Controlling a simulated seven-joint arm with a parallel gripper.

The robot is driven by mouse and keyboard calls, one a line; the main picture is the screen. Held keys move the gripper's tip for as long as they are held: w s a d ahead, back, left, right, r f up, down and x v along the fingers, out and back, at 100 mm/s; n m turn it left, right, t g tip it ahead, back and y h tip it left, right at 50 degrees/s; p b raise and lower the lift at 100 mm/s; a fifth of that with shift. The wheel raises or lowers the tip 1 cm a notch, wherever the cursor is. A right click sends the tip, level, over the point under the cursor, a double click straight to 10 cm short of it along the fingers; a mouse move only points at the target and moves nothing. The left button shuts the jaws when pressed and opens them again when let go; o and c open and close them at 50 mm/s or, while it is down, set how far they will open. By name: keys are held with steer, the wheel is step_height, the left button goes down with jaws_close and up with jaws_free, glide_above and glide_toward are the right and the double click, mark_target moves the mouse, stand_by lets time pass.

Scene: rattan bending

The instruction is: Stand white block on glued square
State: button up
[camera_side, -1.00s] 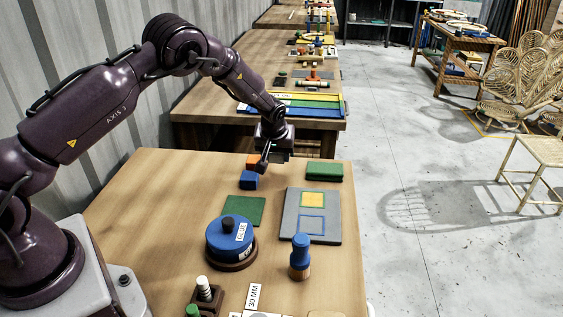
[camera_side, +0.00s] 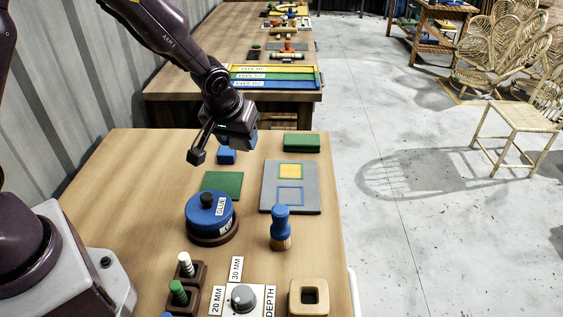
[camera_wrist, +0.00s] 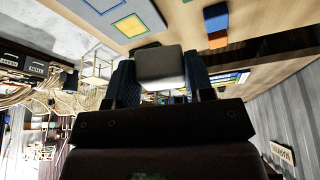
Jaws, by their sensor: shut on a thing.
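My gripper (camera_wrist: 161,78) is shut on a white block (camera_wrist: 160,65), which shows between its fingers in the wrist view. In the side view my gripper (camera_side: 248,140) is in the air above the far part of the table, and the white block is hidden there. The grey board (camera_side: 270,195) lies flat to the right of and nearer than the gripper. It bears a yellow square (camera_side: 290,171) and a blue-outlined square (camera_side: 290,195); I cannot tell which has glue. Both squares also show at the top of the wrist view.
A blue block (camera_side: 227,156) and an orange block (camera_wrist: 217,40) lie near the gripper. A green block (camera_side: 301,143) is behind the board. A green mat (camera_side: 222,185), the blue glue pot (camera_side: 209,210) and a blue-topped stamp (camera_side: 281,228) stand nearer.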

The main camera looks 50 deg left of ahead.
steer(key=s+d+m, duration=0.1)
steer(key=d, duration=0.1)
glide_above(290, 171)
steer(key=s, duration=0.2)
steer(key=f, duration=1)
steer(key=shift+w+d+f, duration=0.1)
steer(key=shift+w+d, duration=0.1)
steer(key=shift+d, duration=0.1)
steer(key=shift+f, duration=1.55)
steer(key=o, duration=0.9)
steer(key=shift+f, duration=0.15)
